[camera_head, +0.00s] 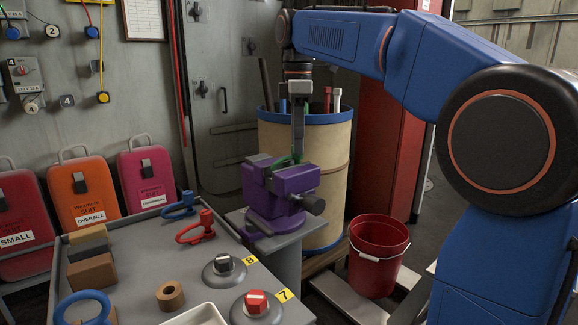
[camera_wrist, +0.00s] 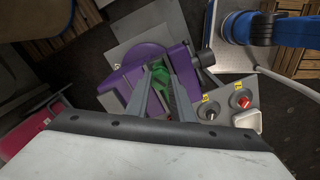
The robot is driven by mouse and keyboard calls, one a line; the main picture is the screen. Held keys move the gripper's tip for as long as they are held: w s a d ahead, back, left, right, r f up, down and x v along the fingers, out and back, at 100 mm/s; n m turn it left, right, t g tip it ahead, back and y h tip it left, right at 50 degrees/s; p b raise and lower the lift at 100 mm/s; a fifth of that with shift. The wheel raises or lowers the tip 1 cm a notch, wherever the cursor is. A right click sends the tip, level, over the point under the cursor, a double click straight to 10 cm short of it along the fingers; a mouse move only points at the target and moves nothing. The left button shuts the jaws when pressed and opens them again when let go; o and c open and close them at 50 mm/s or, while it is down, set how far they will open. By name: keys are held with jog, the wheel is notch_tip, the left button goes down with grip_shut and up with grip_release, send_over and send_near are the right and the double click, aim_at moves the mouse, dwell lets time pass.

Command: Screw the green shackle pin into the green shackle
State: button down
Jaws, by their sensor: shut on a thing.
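A purple vise (camera_head: 282,192) stands on a grey pedestal beside the table. Its jaws hold the green shackle (camera_head: 287,160), of which only a small curved part shows. My gripper (camera_head: 297,152) reaches straight down to the vise, its fingertips at the shackle. In the wrist view my two fingers (camera_wrist: 161,82) close in on green metal above the purple vise (camera_wrist: 135,66). My gripper is shut on the green shackle pin, which is mostly hidden between the fingers. I cannot tell how deep the pin sits in the shackle.
A grey table (camera_head: 140,254) at left holds a blue shackle (camera_head: 180,206), a red shackle (camera_head: 196,228), brown blocks and two knobs on discs. A tan barrel (camera_head: 330,205) stands close behind the vise. A red bucket (camera_head: 377,254) is on the floor at right.

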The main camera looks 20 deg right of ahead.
jog(key=m, duration=0.8)
jog(key=shift+m, duration=0.8)
jog(key=shift+f+m, duration=0.1)
jog(key=shift+m, duration=1.1)
jog(key=m, duration=0.3)
jog(key=shift+m, duration=0.4)
jog(key=m, duration=0.3)
jog(key=shift+m, duration=0.3)
